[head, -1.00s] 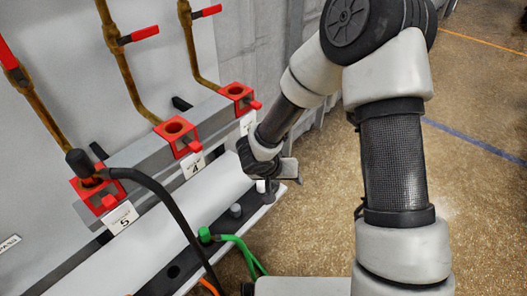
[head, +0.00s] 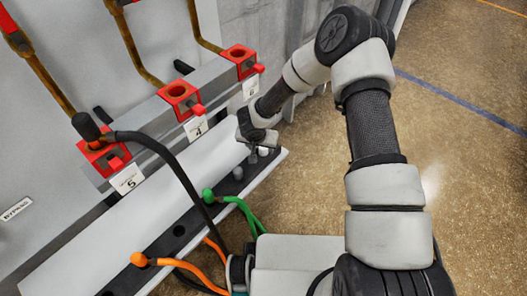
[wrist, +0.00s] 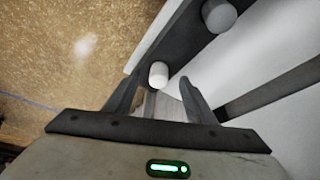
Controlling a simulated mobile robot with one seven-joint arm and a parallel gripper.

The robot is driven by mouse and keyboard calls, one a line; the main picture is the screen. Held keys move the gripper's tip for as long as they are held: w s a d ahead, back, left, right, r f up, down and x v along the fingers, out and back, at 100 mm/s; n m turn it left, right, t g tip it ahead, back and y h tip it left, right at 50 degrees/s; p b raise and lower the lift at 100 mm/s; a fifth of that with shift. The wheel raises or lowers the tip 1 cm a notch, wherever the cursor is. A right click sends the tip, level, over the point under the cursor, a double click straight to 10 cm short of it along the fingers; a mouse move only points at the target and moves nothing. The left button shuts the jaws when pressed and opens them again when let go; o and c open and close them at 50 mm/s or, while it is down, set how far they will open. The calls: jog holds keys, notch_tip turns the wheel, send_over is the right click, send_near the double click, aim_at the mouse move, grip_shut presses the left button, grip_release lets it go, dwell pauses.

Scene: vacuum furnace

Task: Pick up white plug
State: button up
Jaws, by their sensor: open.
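A white plug (wrist: 158,75) stands on the dark rail (wrist: 178,50) and shows between the fingertips of my gripper (wrist: 158,86) in the wrist view. The fingers are open, one on either side of it in the picture. I cannot tell whether they touch it. A second, greyer plug (wrist: 219,15) is farther along the rail. In the head view my gripper (head: 262,140) is at the far end of the rail, with small pale plugs (head: 238,173) close by; my gripper partly hides this spot.
A green plug (head: 208,195) and an orange plug (head: 138,259) with cables sit nearer on the rail. A black hose (head: 165,150) arches over the white ledge. Red-framed sockets (head: 180,96) line the wall at left. Open floor (head: 460,180) lies at right.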

aim_at(264, 153)
jog(key=shift+w+d, duration=0.15)
jog(key=shift+w, duration=0.45)
jog(key=b+x, duration=0.1)
jog(key=x, duration=0.4)
jog(key=c, duration=1.2)
jog(key=shift+r, duration=0.1)
